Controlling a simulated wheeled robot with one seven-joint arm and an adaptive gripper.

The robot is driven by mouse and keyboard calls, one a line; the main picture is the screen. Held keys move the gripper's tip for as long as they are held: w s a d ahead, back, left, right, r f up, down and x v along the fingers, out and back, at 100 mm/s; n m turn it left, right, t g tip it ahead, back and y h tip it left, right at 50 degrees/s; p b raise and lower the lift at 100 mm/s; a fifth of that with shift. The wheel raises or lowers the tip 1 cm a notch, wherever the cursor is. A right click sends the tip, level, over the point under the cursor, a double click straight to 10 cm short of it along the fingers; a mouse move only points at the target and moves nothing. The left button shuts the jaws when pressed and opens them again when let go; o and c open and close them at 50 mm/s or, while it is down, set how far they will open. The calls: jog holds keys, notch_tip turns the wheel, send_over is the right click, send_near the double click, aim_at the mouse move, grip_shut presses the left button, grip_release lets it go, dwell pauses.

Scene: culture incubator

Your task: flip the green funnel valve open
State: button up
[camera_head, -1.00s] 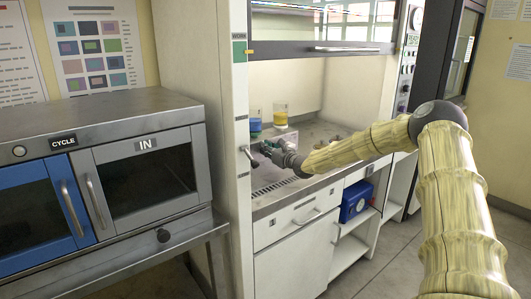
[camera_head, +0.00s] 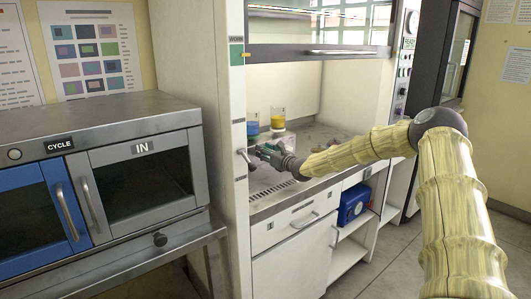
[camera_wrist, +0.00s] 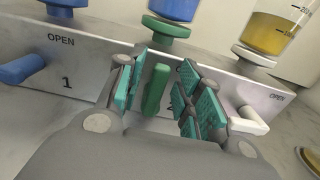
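The green valve lever (camera_wrist: 155,89) stands upright on the front of a pale valve stand (camera_wrist: 75,68) in the wrist view. My gripper (camera_wrist: 153,88) is open, with its teal-padded fingers on either side of the lever. I see gaps beside the lever, so it does not look clamped. Above it is a green collar (camera_wrist: 166,27) under a vessel of blue liquid (camera_wrist: 175,8). In the head view my gripper (camera_head: 267,151) is inside the hood opening, in front of the valve stand (camera_head: 287,139). The lever cannot be made out there.
A blue lever (camera_wrist: 20,70) is at left and a white lever (camera_wrist: 250,119) close to my right finger. A vessel of yellow liquid (camera_wrist: 272,35) stands above right. The hood's left post (camera_head: 239,130) is close to my gripper; the raised sash (camera_head: 320,50) is above.

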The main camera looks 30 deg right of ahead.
jog(key=shift+s, duration=0.1)
jog(key=shift+s+d, duration=0.15)
jog(key=shift+s, duration=1.8)
jog(key=shift+s+d, duration=0.2)
jog(key=shift+s, duration=1.8)
jog(key=shift+s+d, duration=0.15)
jog(key=shift+s, duration=1.8)
